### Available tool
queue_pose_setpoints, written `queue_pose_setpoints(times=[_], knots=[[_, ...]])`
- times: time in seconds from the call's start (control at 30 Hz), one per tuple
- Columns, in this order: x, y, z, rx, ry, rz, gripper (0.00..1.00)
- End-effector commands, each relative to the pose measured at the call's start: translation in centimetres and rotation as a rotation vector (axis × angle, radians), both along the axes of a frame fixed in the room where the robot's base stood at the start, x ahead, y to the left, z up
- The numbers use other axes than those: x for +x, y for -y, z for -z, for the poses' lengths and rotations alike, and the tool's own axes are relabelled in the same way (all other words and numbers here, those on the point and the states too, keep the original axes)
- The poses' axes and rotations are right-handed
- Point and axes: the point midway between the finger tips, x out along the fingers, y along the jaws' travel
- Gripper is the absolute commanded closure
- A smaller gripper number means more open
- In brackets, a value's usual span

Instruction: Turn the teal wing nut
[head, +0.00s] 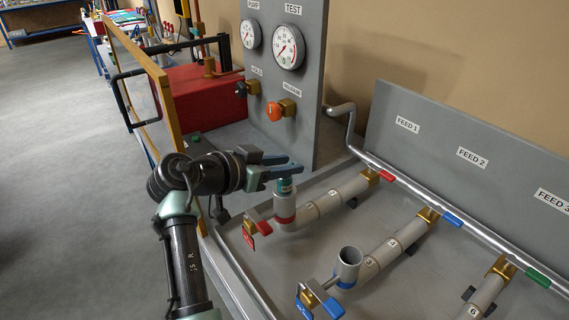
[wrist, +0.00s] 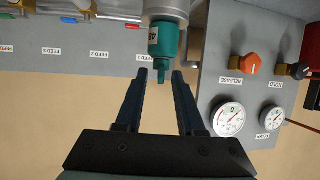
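The teal wing nut (head: 286,185) sits on top of the upright grey pipe end with a red band (head: 284,211), at the near end of the feed 1 pipe. In the wrist view the teal piece (wrist: 167,43) shows a label, and its narrow tab points toward my fingers. My gripper (head: 294,167) is at the teal piece in the head view, its fingers partly covering the top. In the wrist view my gripper (wrist: 160,76) is open, with the tab's end between or just beyond the fingertips. I cannot tell whether either finger touches it.
A red-handled valve (head: 257,222) stands close by at left. An open pipe end with a blue band (head: 348,266) is nearer. A grey gauge panel (head: 301,100) with an orange knob (head: 275,111) rises behind my gripper. The feed backboard (head: 430,145) is at right.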

Motion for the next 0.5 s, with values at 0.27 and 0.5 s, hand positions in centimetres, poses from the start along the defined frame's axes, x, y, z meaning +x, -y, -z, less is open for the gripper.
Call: queue_pose_setpoints(times=[0.27,0.5], knots=[[-1.1,-1.3,-0.5,0.001,0.002,-0.002,0.62],[-4.4,-4.9,-2.4,0.001,0.002,-0.005,0.62]])
